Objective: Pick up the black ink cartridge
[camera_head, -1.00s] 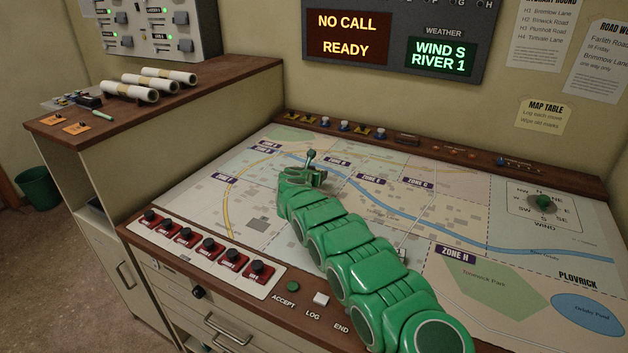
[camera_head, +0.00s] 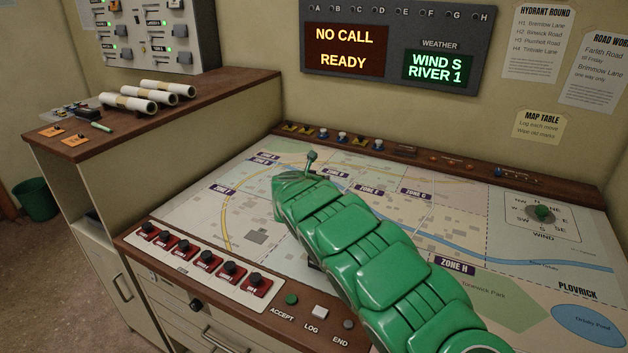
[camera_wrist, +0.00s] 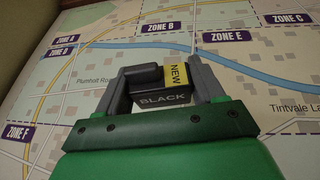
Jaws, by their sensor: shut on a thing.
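The black ink cartridge (camera_wrist: 160,100) shows in the wrist view, marked BLACK, with a yellow NEW label (camera_wrist: 175,76) on its right part. My gripper (camera_wrist: 163,88) is shut on it, with one grey finger at each side. In the wrist view the cartridge is in front of the map; I cannot tell its height above the table.
The map table (camera_head: 210,205) lies under my arm. A row of red-based black-knobbed controls (camera_head: 205,258) lines its front left edge. A higher cabinet top (camera_head: 190,110) at left holds rolled papers (camera_head: 150,92) and small items. A wind dial (camera_head: 543,212) is at the right.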

